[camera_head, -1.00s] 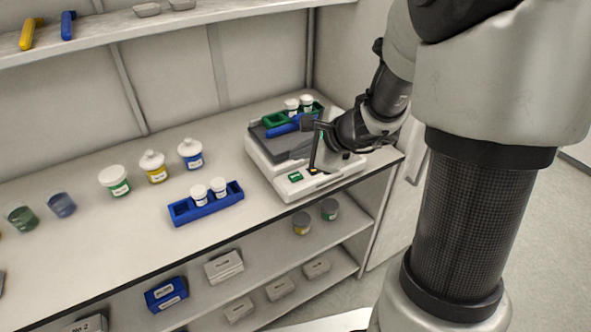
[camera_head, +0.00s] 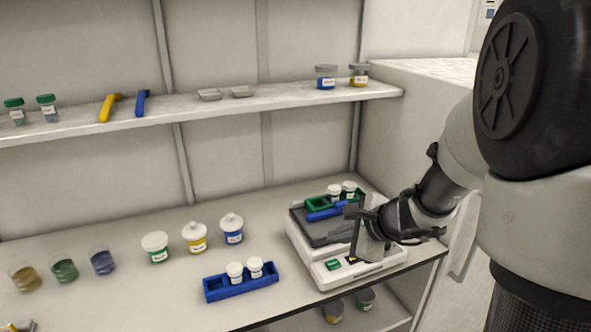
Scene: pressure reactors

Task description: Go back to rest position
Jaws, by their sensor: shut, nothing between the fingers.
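My gripper (camera_head: 358,228) is at the white machine (camera_head: 368,267) on the right end of the bench, above its front panel. Its fingers are shut with nothing seen between them. A green button or display (camera_head: 333,265) shows on the panel to the left below the fingers. Behind the gripper, a green rack (camera_head: 316,203) with two white-capped jars (camera_head: 341,191) and a blue part (camera_head: 325,213) sit on the machine's top. Whether the fingertips touch the machine cannot be told.
A blue rack (camera_head: 222,291) with two white-capped jars stands left of the machine. Several jars, such as the yellow-labelled jar (camera_head: 195,238), and beakers stand further left. An upper shelf (camera_head: 200,111) holds tools, small trays and jars. Bare bench (camera_head: 130,295) lies in front.

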